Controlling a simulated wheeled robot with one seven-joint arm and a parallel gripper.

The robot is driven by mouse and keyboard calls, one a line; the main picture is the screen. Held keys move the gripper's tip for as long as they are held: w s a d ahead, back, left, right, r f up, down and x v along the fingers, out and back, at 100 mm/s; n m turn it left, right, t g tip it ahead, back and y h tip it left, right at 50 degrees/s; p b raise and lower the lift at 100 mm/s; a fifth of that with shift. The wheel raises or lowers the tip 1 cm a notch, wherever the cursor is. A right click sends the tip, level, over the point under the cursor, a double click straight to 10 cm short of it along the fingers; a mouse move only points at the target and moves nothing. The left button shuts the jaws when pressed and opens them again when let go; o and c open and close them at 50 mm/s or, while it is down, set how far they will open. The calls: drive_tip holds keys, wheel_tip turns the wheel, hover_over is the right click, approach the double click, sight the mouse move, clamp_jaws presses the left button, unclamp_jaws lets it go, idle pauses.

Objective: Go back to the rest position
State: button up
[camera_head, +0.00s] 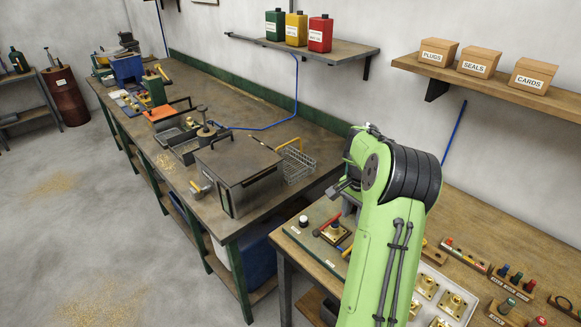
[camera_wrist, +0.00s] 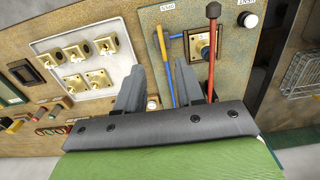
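My gripper (camera_wrist: 163,72) is open in the wrist view, its two dark fingers well apart above the wooden workbench. Nothing is clearly held between them; a yellow-handled tool (camera_wrist: 164,52) shows in the gap and seems to lie on the board below. In the head view my green arm rises at the lower middle, and my gripper (camera_head: 343,188) points away to the left over the bench's near end. The arm hides part of the bench there. A brass part (camera_head: 336,232) sits on the board just below, beside a red-handled tool (camera_head: 325,227).
A light tray (camera_wrist: 60,85) holds several brass parts. A white knob (camera_head: 303,221) stands on the board's left. The long dark bench (camera_head: 240,110) carries a grey box (camera_head: 238,165) and a wire basket (camera_head: 298,165). A shelf (camera_head: 500,88) with labelled boxes hangs at right. Floor at left is open.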

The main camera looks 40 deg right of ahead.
drive_tip(key=a+r+n+t+h+b, duration=0.1)
drive_tip(key=a+r+n, duration=0.4)
drive_tip(key=a, duration=0.5)
drive_tip(key=a+r+n+t+h+b, duration=0.15)
drive_tip(key=a+r+n, duration=0.25)
drive_tip(key=a+r, duration=0.5)
drive_tip(key=s+a+f+n+t+y, duration=0.2)
drive_tip(key=s+a+n, duration=0.6)
drive_tip(key=s+a, duration=0.5)
drive_tip(key=a+f+t, duration=0.1)
drive_tip(key=a, duration=0.1)
drive_tip(key=shift+a+b, duration=0.35)
drive_tip(key=shift+a, duration=0.05)
